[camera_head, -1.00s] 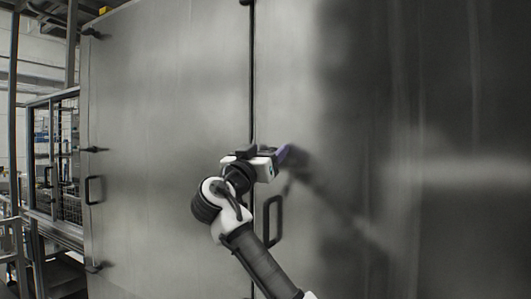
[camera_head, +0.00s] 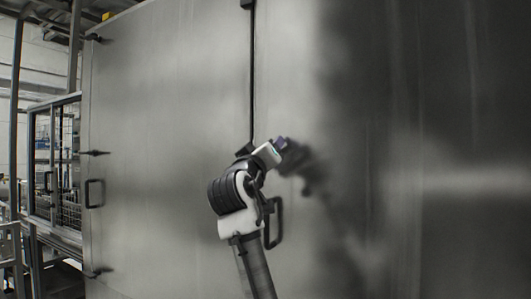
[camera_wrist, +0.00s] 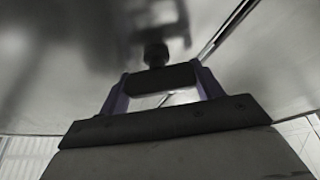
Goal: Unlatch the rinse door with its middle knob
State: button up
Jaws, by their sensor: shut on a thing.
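The rinse door (camera_head: 290,60) is a tall grey metal panel to the right of a dark vertical seam. My gripper (camera_head: 281,145) is at this door, just right of the seam and above a dark pull handle (camera_head: 275,222). In the wrist view, my gripper's two purple fingers (camera_wrist: 160,85) sit on either side of the dark, bar-shaped middle knob (camera_wrist: 157,78). A round dark stem (camera_wrist: 155,52) joins the knob to the metal surface. The gripper is shut on the knob. In the head view my wrist hides the knob.
A wide metal panel (camera_head: 165,110) left of the seam has its own pull handle (camera_head: 94,193) and dark fittings (camera_head: 95,153) along its left edge. A framed glazed enclosure (camera_head: 55,160) stands at far left. Open metal surface lies to the right.

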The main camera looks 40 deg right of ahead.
jog(key=n+y+p, duration=0.1)
jog(key=n, duration=0.3)
jog(key=n+t+y+p, duration=0.1)
jog(key=n+y+p, duration=0.1)
jog(key=n, duration=0.2)
jog(key=shift+r, duration=0.1)
jog(key=n+p, duration=0.1)
jog(key=n+y, duration=0.1)
jog(key=n, duration=0.1)
jog(key=n+y+p, duration=0.1)
jog(key=n, duration=0.1)
jog(key=shift+w+f+g+p, duration=0.1)
jog(key=shift+f+g+p, duration=0.2)
jog(key=shift+g, duration=0.1)
jog(key=o, duration=1)
jog(key=shift+a, duration=0.1)
jog(key=shift+b+v, duration=2.95)
jog(key=shift+v, duration=3.95)
